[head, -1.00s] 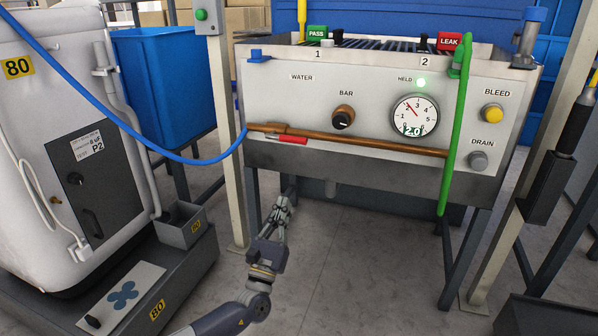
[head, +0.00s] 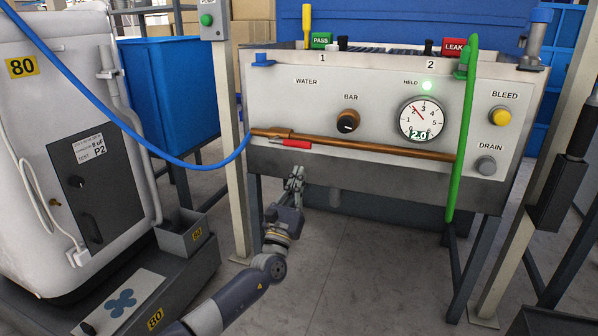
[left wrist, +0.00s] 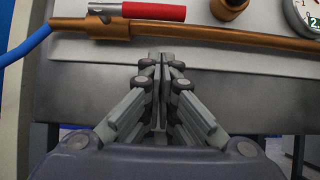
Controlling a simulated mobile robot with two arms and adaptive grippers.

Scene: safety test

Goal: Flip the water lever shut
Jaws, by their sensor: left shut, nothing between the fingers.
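The red water lever (head: 291,143) lies roughly level along the copper pipe (head: 380,149), just below the WATER label, near where the blue hose joins. In the left wrist view the red lever (left wrist: 153,12) shows at the top, above the copper pipe (left wrist: 200,33), its grip pointing right. My left gripper (head: 297,172) is shut and empty, below the lever and in front of the bench's dark lower panel. In the left wrist view the closed fingertips (left wrist: 167,58) are below the pipe, apart from the lever. My right gripper is not in view.
The blue hose (head: 200,163) runs in from the left to the pipe. A green hose (head: 463,140) hangs at the bench's right side. A pale post (head: 230,130) stands left of my gripper.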

